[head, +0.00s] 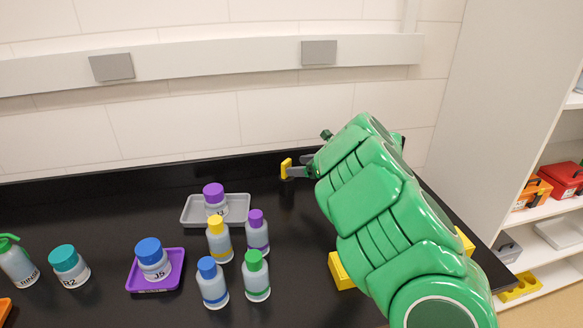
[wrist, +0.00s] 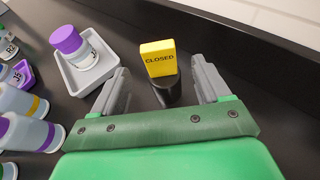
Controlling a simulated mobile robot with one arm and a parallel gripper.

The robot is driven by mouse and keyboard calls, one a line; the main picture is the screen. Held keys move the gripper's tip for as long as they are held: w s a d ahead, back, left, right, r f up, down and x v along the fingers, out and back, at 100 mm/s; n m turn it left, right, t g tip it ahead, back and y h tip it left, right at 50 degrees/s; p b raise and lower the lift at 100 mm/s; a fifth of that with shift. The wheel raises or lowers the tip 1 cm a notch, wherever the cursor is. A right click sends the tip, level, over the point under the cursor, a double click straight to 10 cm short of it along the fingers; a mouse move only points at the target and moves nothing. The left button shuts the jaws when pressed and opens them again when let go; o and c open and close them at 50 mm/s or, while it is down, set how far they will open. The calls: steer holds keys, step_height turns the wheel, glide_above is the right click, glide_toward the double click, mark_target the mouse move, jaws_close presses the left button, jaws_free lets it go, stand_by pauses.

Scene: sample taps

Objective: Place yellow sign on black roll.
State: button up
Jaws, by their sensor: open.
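The yellow sign (wrist: 157,58), lettered CLOSED, stands upright in the wrist view between my gripper's fingertips, with clear gaps to both fingers. The black roll (wrist: 169,93) is directly below it, and the sign appears to rest on its top. My gripper (wrist: 160,72) is open, its grey fingers on either side of the sign. In the head view the yellow sign (head: 286,168) is at the tip of my gripper (head: 297,171), and the black roll (head: 287,187) is a dark shape beneath, hard to make out against the black bench.
A grey tray (head: 240,210) holding a purple-capped jar (head: 214,193) is left of the roll. Several coloured-cap bottles and a purple tray (head: 176,282) stand nearer. Yellow blocks (head: 340,272) lie beside my arm. The wall (head: 280,115) rises behind the bench.

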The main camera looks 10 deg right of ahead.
steer(key=shift+v, duration=2.1)
